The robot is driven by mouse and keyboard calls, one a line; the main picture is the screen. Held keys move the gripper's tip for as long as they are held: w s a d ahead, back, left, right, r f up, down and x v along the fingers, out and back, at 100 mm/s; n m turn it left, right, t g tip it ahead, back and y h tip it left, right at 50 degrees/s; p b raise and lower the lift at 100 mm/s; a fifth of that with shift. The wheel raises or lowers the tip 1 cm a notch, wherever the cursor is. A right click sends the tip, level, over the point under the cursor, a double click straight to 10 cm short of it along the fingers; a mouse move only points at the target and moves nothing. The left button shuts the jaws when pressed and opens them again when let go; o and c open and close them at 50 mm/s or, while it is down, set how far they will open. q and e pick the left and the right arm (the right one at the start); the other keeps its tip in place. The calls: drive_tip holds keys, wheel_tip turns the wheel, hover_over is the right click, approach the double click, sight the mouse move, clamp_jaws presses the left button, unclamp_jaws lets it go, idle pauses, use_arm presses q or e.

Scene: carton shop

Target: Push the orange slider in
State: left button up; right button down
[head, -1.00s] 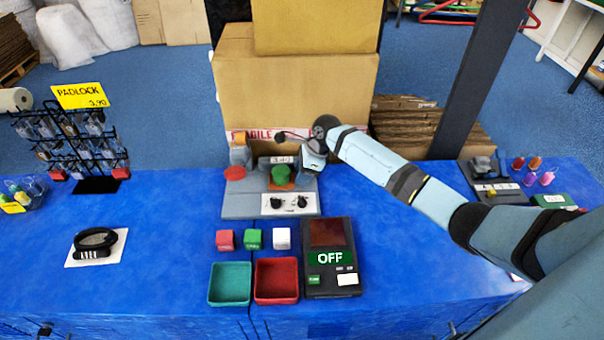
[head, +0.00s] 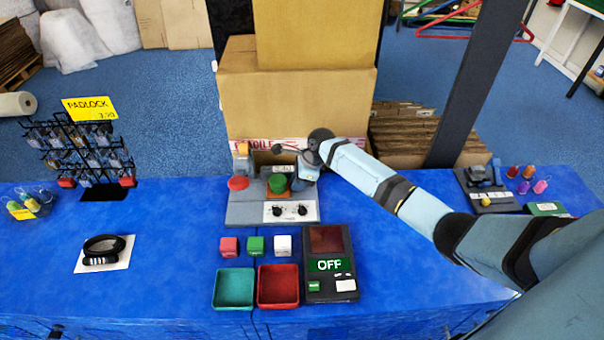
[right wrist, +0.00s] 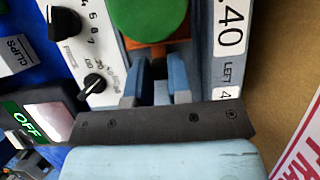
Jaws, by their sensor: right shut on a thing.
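The grey machine panel (head: 243,212) stands on the blue table in front of the cartons. The orange slider (right wrist: 157,52) shows in the right wrist view as an orange-brown piece beside and under a round green button (right wrist: 147,14). In the head view the green button (head: 277,183) is right of a red button (head: 238,183). My right gripper (right wrist: 160,68) is at the panel's right side, its two blue fingers a little apart and closed on the slider, whose gripped part is mostly hidden. In the head view the right gripper (head: 299,180) partly covers that spot. My left gripper is not in view.
A panel with two black knobs (head: 291,211) is at the machine's front. Small cubes, a green tray (head: 233,305), a red tray (head: 278,303) and a black unit reading OFF (head: 329,264) lie nearer. A padlock rack (head: 85,150) stands left. Cartons (head: 300,100) rise close behind.

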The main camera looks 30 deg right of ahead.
sight(284, 178)
drive_tip(key=r+p, duration=0.1)
drive_tip(key=w+r+p, duration=0.1)
drive_tip(key=p, duration=0.1)
drive_tip(key=shift+w+r, duration=0.1)
drive_tip(key=shift+w, duration=0.2)
drive_tip(key=a+p, duration=0.1)
drive_tip(key=p, duration=0.1)
drive_tip(key=a+p, duration=0.1)
drive_tip(key=p, duration=0.1)
drive_tip(key=a+p, duration=0.1)
drive_tip(key=p, duration=0.1)
drive_tip(key=shift+w+a+f, duration=0.15)
drive_tip(key=shift+w+f, duration=0.1)
drive_tip(key=shift+w, duration=0.1)
drive_tip(key=a, duration=0.1)
drive_tip(key=w+a+f, duration=0.1)
drive_tip(key=a, duration=0.1)
drive_tip(key=w+a, duration=0.1)
drive_tip(key=shift+w+a+f, duration=0.15)
drive_tip(key=shift+a, duration=0.2)
drive_tip(key=shift+w+a, duration=0.1)
drive_tip(key=shift+a, duration=0.35)
drive_tip(key=c, duration=1.2)
unclamp_jaws()
drive_tip(key=shift+o, duration=0.8)
drive_tip(key=shift+a+f, duration=0.1)
drive_tip(key=shift+a, duration=0.05)
